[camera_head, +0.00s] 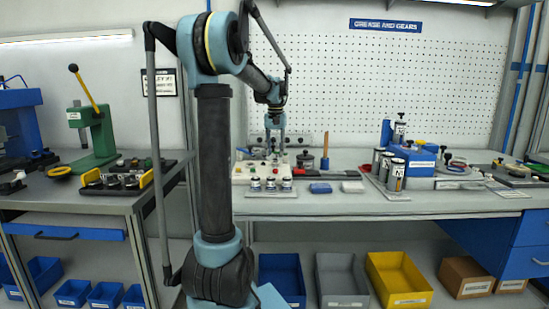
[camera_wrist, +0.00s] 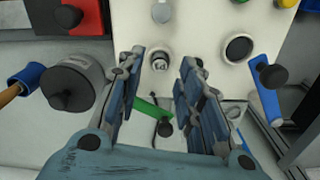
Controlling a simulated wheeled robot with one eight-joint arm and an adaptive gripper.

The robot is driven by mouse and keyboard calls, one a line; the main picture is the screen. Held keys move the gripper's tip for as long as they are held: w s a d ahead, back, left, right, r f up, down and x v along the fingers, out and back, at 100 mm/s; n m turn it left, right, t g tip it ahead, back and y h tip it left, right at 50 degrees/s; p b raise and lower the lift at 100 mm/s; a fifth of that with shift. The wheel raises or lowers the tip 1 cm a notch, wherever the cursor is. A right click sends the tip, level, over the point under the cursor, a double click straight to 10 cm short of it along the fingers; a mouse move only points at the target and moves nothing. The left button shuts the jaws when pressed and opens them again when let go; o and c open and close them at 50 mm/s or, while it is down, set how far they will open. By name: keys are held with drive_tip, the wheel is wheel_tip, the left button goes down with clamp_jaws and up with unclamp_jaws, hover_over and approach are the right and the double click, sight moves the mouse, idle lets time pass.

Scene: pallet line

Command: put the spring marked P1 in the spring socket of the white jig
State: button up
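The white jig (camera_head: 262,170) stands on the bench at the back, and its top face fills the upper middle of the wrist view (camera_wrist: 200,25). A small round metallic piece (camera_wrist: 160,60) sits in a ring on the jig, between my fingertips in the picture; I cannot tell whether it is a spring. A dark round opening (camera_wrist: 238,47) is to its right. My gripper (camera_wrist: 161,63) is open, with nothing seen held between its fingers; in the head view it hangs over the jig (camera_head: 275,146). No P1 mark is readable.
Several small labelled cylinders (camera_head: 271,184) stand on a tray before the jig. A dark lidded pot (camera_wrist: 73,87) and a wooden-handled tool (camera_wrist: 22,80) stand beside it.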

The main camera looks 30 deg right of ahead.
wheel_tip(320, 180, up, 9)
idle(0.3)
idle(0.5)
